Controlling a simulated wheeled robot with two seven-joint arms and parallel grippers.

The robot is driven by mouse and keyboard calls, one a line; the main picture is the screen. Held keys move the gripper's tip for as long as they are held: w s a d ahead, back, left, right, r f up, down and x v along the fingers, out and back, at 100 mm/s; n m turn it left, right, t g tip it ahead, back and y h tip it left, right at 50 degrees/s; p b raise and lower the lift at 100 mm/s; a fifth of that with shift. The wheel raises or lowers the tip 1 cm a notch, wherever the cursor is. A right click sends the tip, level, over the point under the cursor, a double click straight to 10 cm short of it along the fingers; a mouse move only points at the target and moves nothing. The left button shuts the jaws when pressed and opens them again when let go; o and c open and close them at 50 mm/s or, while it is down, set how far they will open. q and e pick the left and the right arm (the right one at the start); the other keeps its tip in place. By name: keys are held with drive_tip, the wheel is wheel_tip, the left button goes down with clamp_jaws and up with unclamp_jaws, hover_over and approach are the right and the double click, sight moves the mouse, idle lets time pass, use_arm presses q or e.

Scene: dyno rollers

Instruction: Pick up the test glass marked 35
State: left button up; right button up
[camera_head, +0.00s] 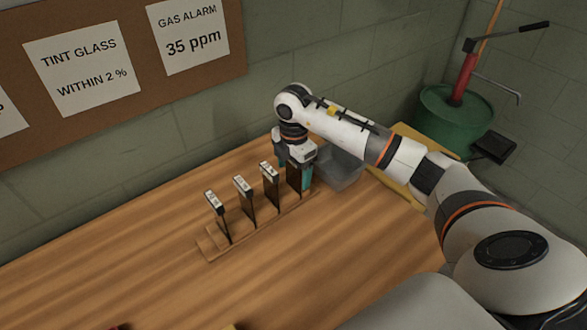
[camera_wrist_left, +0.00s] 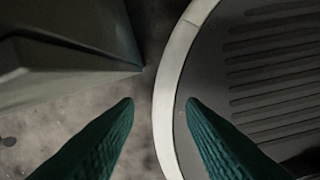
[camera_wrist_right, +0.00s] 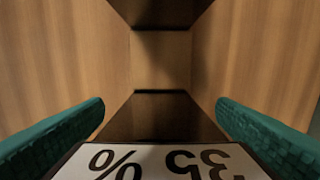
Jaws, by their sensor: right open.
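The test glass marked 35 (camera_wrist_right: 150,118), a dark upright plate with a white "35 %" label on its top, appears upside down in the right wrist view. My right gripper (camera_wrist_right: 160,108) is open, with one teal finger on each side of this glass; I cannot see contact. In the head view my right gripper (camera_head: 298,176) is over the rightmost glass in the wooden rack (camera_head: 212,252), partly hiding it. Three other dark glasses (camera_head: 249,203) stand upright to its left, their labels too small to read. My left gripper (camera_wrist_left: 160,112) is open and empty.
A clear grey bin (camera_head: 345,172) stands right of the rack, with a yellowish board (camera_head: 400,187) beyond. A green drum (camera_head: 450,120) stands at the back right. The wooden table (camera_head: 130,265) is mostly clear left of the rack. My left gripper is above the floor (camera_wrist_left: 60,130).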

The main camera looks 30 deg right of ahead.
drive_tip(key=shift+f, duration=0.2)
drive_tip(key=c, duration=1.1)
drive_tip(key=shift+r, duration=0.15)
